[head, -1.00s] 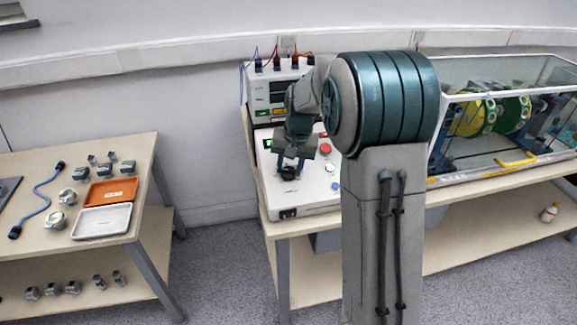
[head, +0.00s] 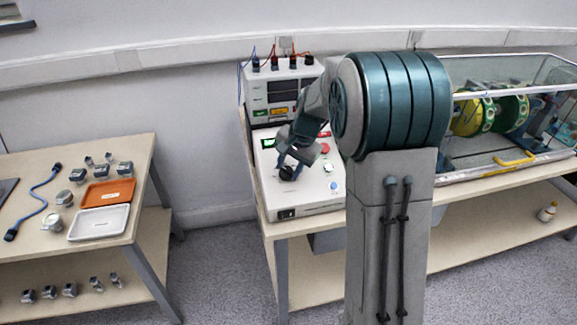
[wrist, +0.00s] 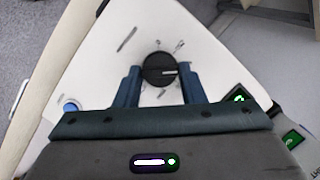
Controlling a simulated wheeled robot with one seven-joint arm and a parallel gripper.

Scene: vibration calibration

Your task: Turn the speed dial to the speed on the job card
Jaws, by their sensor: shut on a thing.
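The speed dial is a round black knob (wrist: 159,69) with a pale pointer line, on the white top of the control box (head: 310,198). In the wrist view the pointer line points to the right; the marks around the knob are too small to read. My gripper (wrist: 160,80) has a blue finger on each side of the knob and is shut on it. In the head view my gripper (head: 290,165) comes down on the dial (head: 287,173) from above. The job card cannot be made out in either view.
The control box also bears a red button (head: 325,149), a blue button (head: 334,186) and a green display (head: 268,143). An instrument with cables (head: 283,95) stands behind it. A clear-walled rig (head: 500,165) stands right. A side table (head: 130,225) with trays stands left.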

